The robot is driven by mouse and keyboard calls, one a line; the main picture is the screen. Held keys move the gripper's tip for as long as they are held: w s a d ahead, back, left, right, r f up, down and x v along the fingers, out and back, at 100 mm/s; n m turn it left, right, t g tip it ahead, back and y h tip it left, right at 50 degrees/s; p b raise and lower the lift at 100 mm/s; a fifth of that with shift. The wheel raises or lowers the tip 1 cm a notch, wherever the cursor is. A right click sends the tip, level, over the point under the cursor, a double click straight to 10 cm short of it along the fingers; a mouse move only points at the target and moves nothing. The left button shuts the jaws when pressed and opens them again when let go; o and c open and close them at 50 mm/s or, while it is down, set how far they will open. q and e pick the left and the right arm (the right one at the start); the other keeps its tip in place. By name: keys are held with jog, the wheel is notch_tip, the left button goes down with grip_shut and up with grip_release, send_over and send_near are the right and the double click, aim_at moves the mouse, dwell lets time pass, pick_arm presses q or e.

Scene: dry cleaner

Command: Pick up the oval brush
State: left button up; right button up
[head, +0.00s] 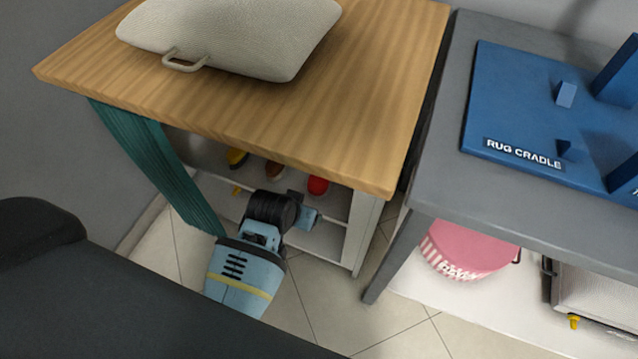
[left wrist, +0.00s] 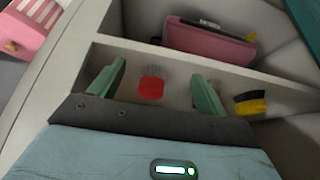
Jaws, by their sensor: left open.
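Several small brush-like things lie on a shelf under the wooden table: a red one (head: 317,185), a brown one (head: 273,170) and a yellow-and-black one (head: 237,157). I cannot tell for sure which is the oval brush. My left gripper (head: 306,213) is in front of the shelf. In the left wrist view its green fingers (left wrist: 158,72) are open and apart. The red brush (left wrist: 150,88), with greyish bristles, shows between them, apart from both. The yellow-and-black brush (left wrist: 250,102) is right of the right finger. My right gripper is out of view.
The wooden tabletop (head: 330,120) overhangs the shelf and holds a pale bag (head: 230,35). A green cloth (head: 160,160) hangs at left. A grey table (head: 440,150) with a blue rug cradle (head: 520,90) stands at right. A pink case (left wrist: 208,42) sits in another shelf compartment.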

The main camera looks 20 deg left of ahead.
aim_at(318, 179)
pick_arm(q)
jog(key=w+b, duration=0.1)
jog(key=w, duration=0.2)
jog(key=w+b, duration=0.1)
jog(key=w, duration=0.2)
jog(key=shift+w+d+f, duration=0.15)
jog(key=shift+w, duration=0.45)
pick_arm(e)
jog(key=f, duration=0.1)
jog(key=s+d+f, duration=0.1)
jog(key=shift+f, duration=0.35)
pick_arm(q)
jog(key=shift+w, duration=0.1)
jog(key=shift+w, duration=0.3)
jog(key=shift+w+b, duration=0.8)
jog(key=shift+w, duration=0.35)
jog(key=shift+b+x, duration=0.55)
jog(key=shift+x, duration=0.6)
jog(key=shift+w+d+f, duration=0.1)
jog(key=shift+w+f, duration=0.15)
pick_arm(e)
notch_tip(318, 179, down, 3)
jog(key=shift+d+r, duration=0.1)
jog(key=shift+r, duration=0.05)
pick_arm(q)
jog(key=c, duration=1.1)
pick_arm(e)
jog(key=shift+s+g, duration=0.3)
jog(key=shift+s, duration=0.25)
